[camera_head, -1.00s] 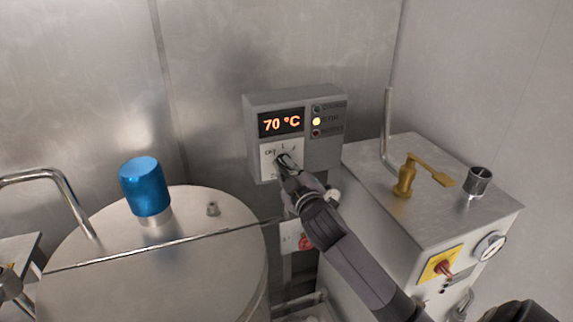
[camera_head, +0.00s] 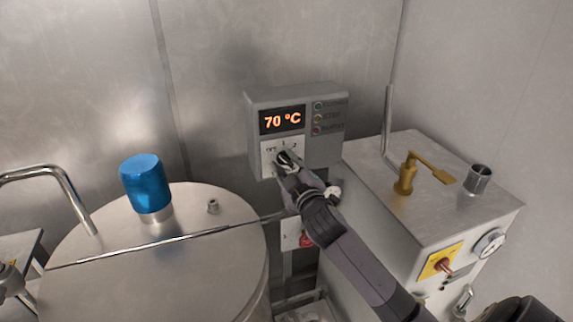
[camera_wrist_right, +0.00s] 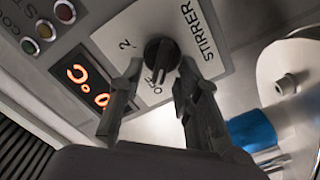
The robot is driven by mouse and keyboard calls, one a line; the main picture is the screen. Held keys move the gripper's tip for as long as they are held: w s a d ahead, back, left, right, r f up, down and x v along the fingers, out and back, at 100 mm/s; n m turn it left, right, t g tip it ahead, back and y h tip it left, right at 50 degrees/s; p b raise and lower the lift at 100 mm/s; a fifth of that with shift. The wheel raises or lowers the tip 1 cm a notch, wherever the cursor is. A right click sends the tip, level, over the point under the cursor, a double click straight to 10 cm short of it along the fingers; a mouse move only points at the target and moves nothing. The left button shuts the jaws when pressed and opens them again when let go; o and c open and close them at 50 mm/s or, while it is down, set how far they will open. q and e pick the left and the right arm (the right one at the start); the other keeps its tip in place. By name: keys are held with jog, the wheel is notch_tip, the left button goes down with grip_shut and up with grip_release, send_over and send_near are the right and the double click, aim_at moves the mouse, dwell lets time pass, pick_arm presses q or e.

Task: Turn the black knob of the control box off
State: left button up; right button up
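The control box (camera_head: 322,150) is mounted at the back wall, with an orange display reading 70 °C. Its black knob (camera_wrist_right: 162,55) sits on a white plate labelled STIRRER, with OFF and 2 printed around it. In the wrist view the knob's lower end points toward OFF. My right gripper (camera_wrist_right: 161,68) has one finger on each side of the knob, with the fingertips spread and a small gap at the left one. In the head view the right gripper (camera_head: 285,160) covers much of the knob. My left gripper is not in view.
A large steel vessel (camera_head: 100,235) with a blue cap (camera_head: 146,184) stands at left. A steel cabinet (camera_head: 440,205) with a brass lever (camera_head: 406,178) and a red-yellow switch (camera_head: 441,263) stands at right. A red switch (camera_head: 305,240) is below the control box.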

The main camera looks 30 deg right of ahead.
jog(key=v, duration=1.2)
dwell(0.4)
